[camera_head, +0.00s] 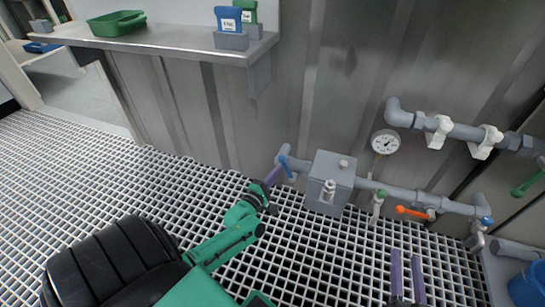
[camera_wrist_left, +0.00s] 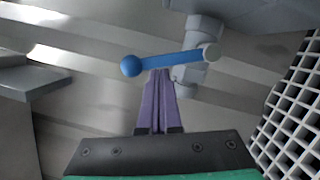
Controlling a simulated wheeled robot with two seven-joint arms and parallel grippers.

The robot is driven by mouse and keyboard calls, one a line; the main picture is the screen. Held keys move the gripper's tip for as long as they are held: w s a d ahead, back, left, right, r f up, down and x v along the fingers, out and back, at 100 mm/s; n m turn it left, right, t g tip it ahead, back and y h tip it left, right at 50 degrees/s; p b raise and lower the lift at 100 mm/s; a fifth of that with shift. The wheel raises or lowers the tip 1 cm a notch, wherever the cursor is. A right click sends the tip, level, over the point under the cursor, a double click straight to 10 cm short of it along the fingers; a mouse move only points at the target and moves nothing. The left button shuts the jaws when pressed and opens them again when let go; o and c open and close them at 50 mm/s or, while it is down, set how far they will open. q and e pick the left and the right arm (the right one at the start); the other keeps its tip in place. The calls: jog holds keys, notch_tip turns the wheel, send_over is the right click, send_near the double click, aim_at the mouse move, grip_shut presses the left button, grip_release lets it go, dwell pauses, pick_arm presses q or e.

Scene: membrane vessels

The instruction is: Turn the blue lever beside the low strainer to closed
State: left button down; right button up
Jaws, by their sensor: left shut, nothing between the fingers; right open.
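The blue lever (camera_head: 285,164) sits on the grey pipe at the left end of the low strainer (camera_head: 329,183), a grey box near the wall. In the left wrist view the blue lever (camera_wrist_left: 165,63) lies across the picture, its round blue knob at left and its pale pivot at right. My left gripper (camera_head: 281,170) is shut and empty, its purple fingertips (camera_wrist_left: 160,72) right at the lever's middle. I cannot tell whether they touch it. My right gripper (camera_head: 405,254) is open and empty, low in the head view, its two purple fingers apart above the grating.
A pressure gauge (camera_head: 385,142), a green-handled valve (camera_head: 378,203) and an orange lever (camera_head: 411,212) lie along the pipes to the right. A blue bucket (camera_head: 527,286) stands at lower right. A shelf (camera_head: 165,40) with a green tray (camera_head: 117,23) is at upper left. The grating floor (camera_head: 90,170) is clear at left.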

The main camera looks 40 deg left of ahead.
pick_arm(q)
jog(key=shift+w+d+r+m+g+p, duration=0.15)
jog(key=shift+d+r+m+p, duration=0.2)
jog(key=shift+m+p, duration=0.4)
jog(key=shift+w+d+r+m+g+p, duration=0.15)
jog(key=shift+d+r+m+p, duration=0.15)
jog(key=shift+m+p, duration=0.4)
jog(key=shift+d+r+p, duration=0.1)
jog(key=shift+d+p, duration=0.25)
jog(key=shift+p, duration=0.15)
pick_arm(e)
jog(key=s+f+g, duration=0.5)
jog(key=s+f, duration=0.3)
jog(key=s, duration=0.1)
jog(key=shift+a+f, duration=0.3)
jog(key=shift+f, duration=0.1)
jog(key=shift+r, duration=0.1)
jog(key=shift+s, duration=0.1)
